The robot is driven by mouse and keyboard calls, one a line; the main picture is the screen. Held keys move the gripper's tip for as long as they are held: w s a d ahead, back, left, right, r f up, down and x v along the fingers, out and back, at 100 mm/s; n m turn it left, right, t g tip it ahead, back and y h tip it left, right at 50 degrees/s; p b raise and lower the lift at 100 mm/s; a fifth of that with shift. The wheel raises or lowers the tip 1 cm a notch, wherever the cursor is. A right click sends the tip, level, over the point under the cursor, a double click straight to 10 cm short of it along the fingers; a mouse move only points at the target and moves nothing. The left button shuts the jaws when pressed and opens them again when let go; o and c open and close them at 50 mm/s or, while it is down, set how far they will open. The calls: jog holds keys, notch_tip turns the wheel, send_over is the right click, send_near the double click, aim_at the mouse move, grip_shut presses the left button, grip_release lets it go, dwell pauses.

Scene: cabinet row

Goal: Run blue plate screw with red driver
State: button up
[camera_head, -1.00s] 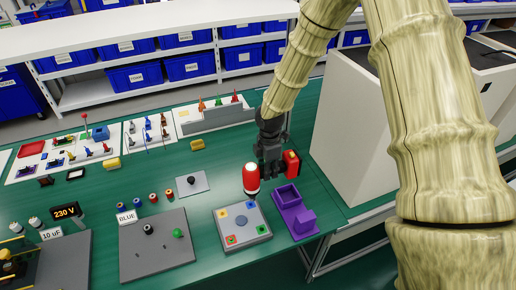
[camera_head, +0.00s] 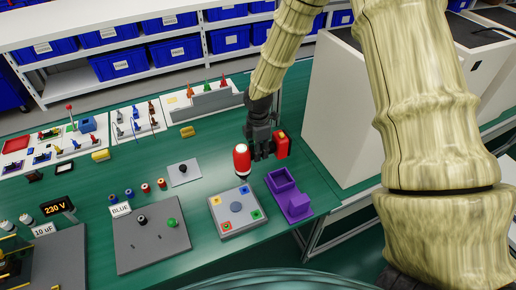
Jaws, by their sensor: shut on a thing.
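My gripper (camera_head: 262,147) is shut on the red driver (camera_head: 242,162), a tool with a red, white-ended barrel and a red block with a yellow patch on the gripper's other side. It is held above the green bench, behind a light grey plate (camera_head: 240,228). The plate has a round blue-grey disc (camera_head: 236,207) at its middle and coloured corner squares: yellow, green, red, and a blue one (camera_head: 243,190) at the back. The driver appears apart from the plate. Its tip is not clear, and screw details are too small to tell.
A purple open holder (camera_head: 295,205) stands right of the plate, near the bench edge. A large white box (camera_head: 345,110) stands at right.

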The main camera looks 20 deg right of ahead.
jog(key=shift+w+f+b, duration=0.1)
jog(key=shift+f+b, duration=0.9)
jog(key=shift+f, duration=1.6)
jog(key=shift+f+b, duration=0.3)
jog(key=shift+f, duration=0.4)
jog(key=shift+f+p, duration=0.25)
jog(key=shift+p, duration=0.25)
dwell(1.9)
jog(key=shift+r, duration=0.15)
jog(key=shift+r+p, duration=1.75)
jog(key=shift+r, duration=0.7)
